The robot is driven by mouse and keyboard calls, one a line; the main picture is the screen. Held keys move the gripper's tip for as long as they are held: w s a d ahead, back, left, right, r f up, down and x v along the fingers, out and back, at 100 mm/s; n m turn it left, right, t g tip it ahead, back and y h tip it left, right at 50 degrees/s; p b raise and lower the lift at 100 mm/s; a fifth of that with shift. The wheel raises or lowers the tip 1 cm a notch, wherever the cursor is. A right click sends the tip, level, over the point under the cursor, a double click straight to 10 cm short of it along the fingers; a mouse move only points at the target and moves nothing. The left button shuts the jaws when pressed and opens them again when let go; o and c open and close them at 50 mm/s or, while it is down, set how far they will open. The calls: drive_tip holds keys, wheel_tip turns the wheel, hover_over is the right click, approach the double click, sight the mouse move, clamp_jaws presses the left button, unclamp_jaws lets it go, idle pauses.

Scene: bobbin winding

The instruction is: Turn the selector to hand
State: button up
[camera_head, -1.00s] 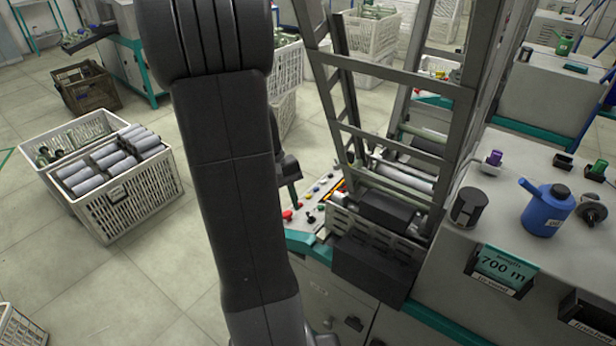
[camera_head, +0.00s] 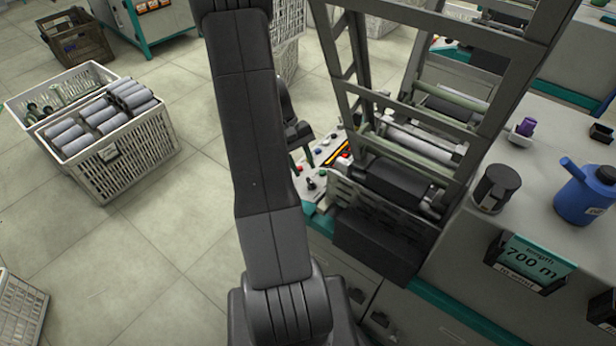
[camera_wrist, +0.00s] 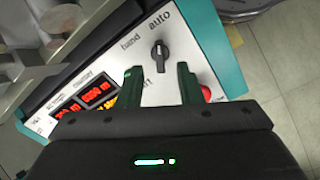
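The selector (camera_wrist: 160,52) is a black knob on the pale control panel (camera_wrist: 213,62), seen in the wrist view. The words "hand" (camera_wrist: 130,42) and "auto" (camera_wrist: 160,18) are printed beside it. The knob's grip stands roughly upright in the picture; I cannot tell exactly which word it points to. My gripper (camera_wrist: 159,82) is open and empty, with its two green fingers pointing toward the panel on either side below the knob. The knob shows beyond the fingertips, apparently untouched. In the head view my gripper (camera_head: 301,158) is over the panel, partly hidden by my arm.
A red button (camera_wrist: 206,93) is beside the right finger. Lit red displays (camera_wrist: 100,92) are at the left. In the head view, a metal frame (camera_head: 345,110) rises right of the panel. Crates of bobbins (camera_head: 120,165) stand on the floor at left.

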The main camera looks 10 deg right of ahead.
sight(310, 181)
drive_tip(key=shift+x, duration=2.3)
clamp_jaws()
